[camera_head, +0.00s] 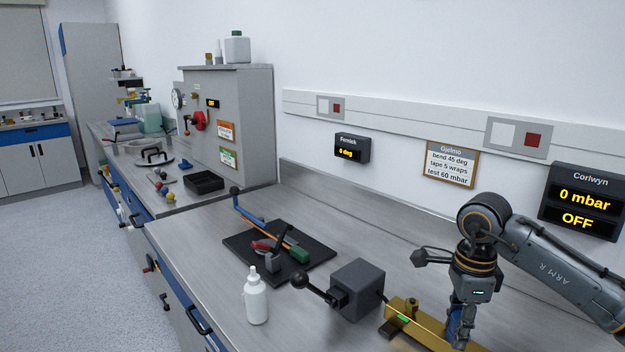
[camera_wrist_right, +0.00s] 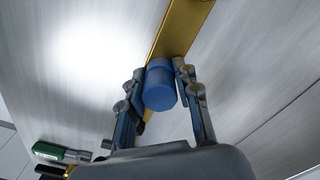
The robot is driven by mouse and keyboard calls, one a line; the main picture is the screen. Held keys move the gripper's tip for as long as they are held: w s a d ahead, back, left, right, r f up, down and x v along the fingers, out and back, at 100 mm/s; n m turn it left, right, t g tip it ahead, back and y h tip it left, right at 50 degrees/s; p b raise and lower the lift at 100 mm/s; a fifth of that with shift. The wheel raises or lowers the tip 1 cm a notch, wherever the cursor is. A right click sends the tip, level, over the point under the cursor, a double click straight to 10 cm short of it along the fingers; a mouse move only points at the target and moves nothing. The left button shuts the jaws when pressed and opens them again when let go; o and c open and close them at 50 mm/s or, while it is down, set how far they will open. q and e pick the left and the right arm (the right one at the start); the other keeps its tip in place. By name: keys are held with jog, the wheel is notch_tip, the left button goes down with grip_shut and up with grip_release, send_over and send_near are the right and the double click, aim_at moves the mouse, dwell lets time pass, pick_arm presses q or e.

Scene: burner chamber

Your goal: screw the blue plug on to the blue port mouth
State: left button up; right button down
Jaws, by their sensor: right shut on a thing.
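My right gripper (camera_head: 459,330) points down at the front right of the near bench. In the right wrist view its fingers (camera_wrist_right: 162,84) are shut on a blue cylinder, the blue plug (camera_wrist_right: 160,92), seen end-on. Behind the plug runs a brass-coloured body (camera_wrist_right: 182,28), which also lies on the bench in the head view (camera_head: 398,334). The plug is close to this body; I cannot tell whether they touch. The blue port mouth cannot be made out, as the plug and fingers cover that area. My left gripper is not in view.
A dark block with a lever (camera_head: 357,290) stands left of the brass body. A white bottle (camera_head: 256,299) stands near the front edge. A black mat (camera_head: 240,240) holds several tools. The Corlwyn display (camera_head: 583,203) reads 0 mbar, OFF.

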jog(key=m, duration=0.4)
jog(key=shift+w, duration=0.1)
jog(key=shift+r, duration=0.1)
jog(key=m+p, duration=0.1)
jog(key=m, duration=0.3)
jog(key=shift+m, duration=0.3)
jog(key=c, duration=0.9)
grip_release()
jog(key=shift+m, duration=0.3)
notch_tip(320, 180, up, 2)
jog(key=shift+r+p, duration=0.2)
jog(key=shift+p, duration=0.7)
jog(key=shift+f, duration=0.1)
